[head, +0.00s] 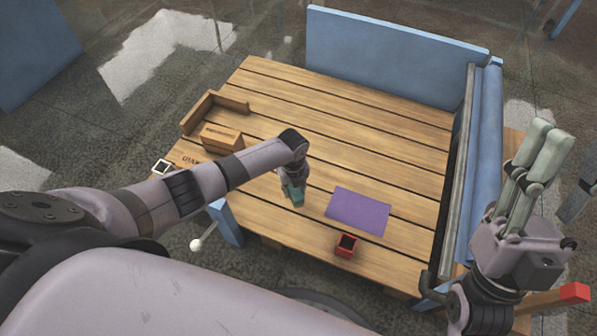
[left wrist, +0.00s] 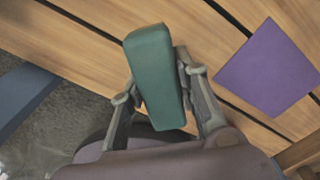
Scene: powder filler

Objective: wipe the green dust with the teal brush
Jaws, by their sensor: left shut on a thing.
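The teal brush, a plain teal block, is held in my left gripper (head: 290,180) above the front part of the slatted wooden table. In the head view the brush (head: 295,196) is partly covered by my gripper. In the left wrist view the brush (left wrist: 155,75) sits between the two fingers (left wrist: 160,95), which are shut on it. I see no green dust in either view. My right gripper (head: 550,130) is raised at the right, apart from the table surface; its fingers look close together, but their opening is unclear.
A purple mat (head: 358,210) lies right of the brush, with a small red open box (head: 346,246) in front of it. A wooden box (head: 221,137) and an L-shaped wooden piece (head: 233,104) stand at the left. Blue panels (head: 390,55) border the back and right. The table's middle is clear.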

